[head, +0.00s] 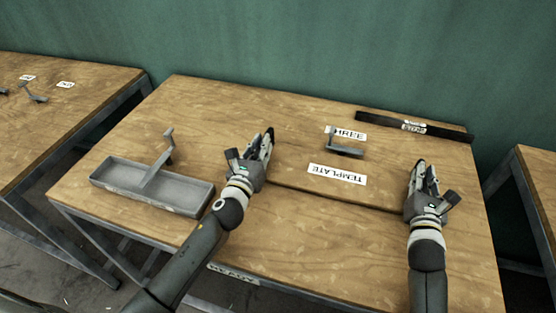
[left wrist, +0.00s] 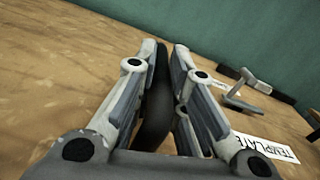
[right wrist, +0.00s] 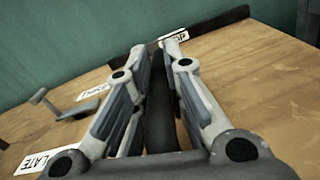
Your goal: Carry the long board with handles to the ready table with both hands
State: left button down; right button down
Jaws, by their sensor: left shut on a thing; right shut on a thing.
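My left gripper (head: 268,142) is shut on a dark, curved handle (left wrist: 155,115), seen between its fingers in the left wrist view. My right gripper (head: 424,174) is shut on a dark bar-like handle (right wrist: 160,125) in the right wrist view. A thin dark edge (head: 335,199) runs between the two grippers in the head view, apparently the long board's edge. The board's wood tone blends with the tabletop, so its full outline and any gap beneath it cannot be told. The grippers hide most of both handles.
The wooden table (head: 320,245) carries a grey tray (head: 115,178), a grey bracket (head: 345,151), a TEMPLATE label (head: 337,174), a THREE label (head: 346,132) and a black bar (head: 445,131) along the back. Other tables stand left (head: 60,105) and right (head: 541,170). A green wall is behind.

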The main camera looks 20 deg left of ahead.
pick_arm(q)
jog(key=c, duration=1.9)
grip_release()
jog(key=shift+d+f, duration=0.1)
jog(key=shift+f, duration=0.15)
pick_arm(e)
jog(key=c, duration=1.9)
grip_release()
jog(key=shift+f, duration=0.25)
pick_arm(q)
jog(key=o, duration=0.4)
jog(key=shift+r, duration=0.1)
pick_arm(e)
jog(key=o, duration=0.4)
jog(key=shift+r, duration=0.15)
pick_arm(q)
jog(key=shift+s+a, duration=0.15)
jog(key=shift+s, duration=1.85)
jog(key=shift+s+a, duration=0.1)
jog(key=shift+s, duration=1.85)
pick_arm(e)
jog(key=shift+s, duration=0.1)
pick_arm(q)
jog(key=shift+s, duration=0.1)
pick_arm(e)
jog(key=s, duration=1.2)
jog(key=shift+a, duration=0.3)
